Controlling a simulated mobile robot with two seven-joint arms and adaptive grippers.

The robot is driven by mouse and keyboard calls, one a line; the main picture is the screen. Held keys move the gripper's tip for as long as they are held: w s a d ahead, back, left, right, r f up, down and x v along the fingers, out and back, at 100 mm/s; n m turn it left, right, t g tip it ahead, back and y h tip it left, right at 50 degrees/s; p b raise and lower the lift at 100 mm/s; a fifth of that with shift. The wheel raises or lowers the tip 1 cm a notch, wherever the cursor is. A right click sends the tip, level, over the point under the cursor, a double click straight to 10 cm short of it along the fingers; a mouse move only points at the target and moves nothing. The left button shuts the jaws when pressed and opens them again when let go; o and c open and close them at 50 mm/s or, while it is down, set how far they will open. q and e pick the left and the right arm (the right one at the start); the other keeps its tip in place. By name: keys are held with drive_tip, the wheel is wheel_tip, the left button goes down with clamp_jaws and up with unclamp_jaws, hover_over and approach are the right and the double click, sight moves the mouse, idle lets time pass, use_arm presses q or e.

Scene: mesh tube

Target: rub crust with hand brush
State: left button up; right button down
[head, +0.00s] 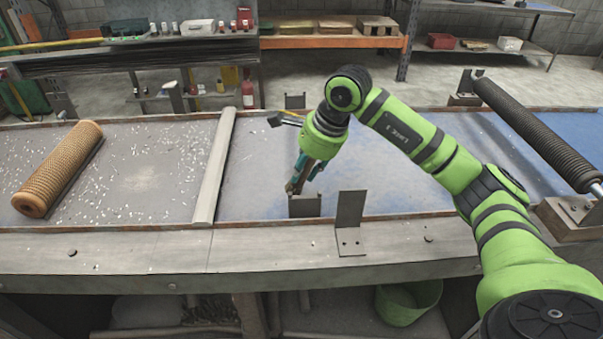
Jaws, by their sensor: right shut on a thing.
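My right gripper (304,178) points down over the middle of the bench. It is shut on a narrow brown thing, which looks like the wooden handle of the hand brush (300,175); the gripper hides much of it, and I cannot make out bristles. Its lower end is close to a small upright grey bracket (305,206); I cannot tell whether they touch. A tan mesh tube (60,170) lies at the left of the bench. No crust shows clearly on it from here. My left gripper is not in view.
A raised grey strip (214,168) divides the bench. Pale flecks lie scattered left of it. Another upright bracket (349,222) stands at the front edge. A dark ribbed roller (535,132) rests on mounts at the right. The blue bench area between is mostly clear.

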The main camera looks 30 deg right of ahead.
drive_tip(key=shift+w+d+r+p, duration=0.1)
drive_tip(key=shift+w+r+p, duration=0.1)
drive_tip(key=shift+r, duration=0.25)
drive_tip(key=shift+w+d+r+p, duration=0.1)
drive_tip(key=shift+r+p, duration=0.1)
drive_tip(key=shift+r, duration=0.2)
drive_tip(key=shift+s+a+r+p, duration=0.15)
drive_tip(key=shift+r+p, duration=0.2)
drive_tip(key=shift+r, duration=0.3)
drive_tip(key=shift+s+r+p, duration=0.1)
drive_tip(key=shift+r+p, duration=0.25)
drive_tip(key=shift+r, duration=0.25)
drive_tip(key=shift+w+r+p, duration=0.1)
drive_tip(key=shift+r+p, duration=0.2)
drive_tip(key=shift+r, duration=0.2)
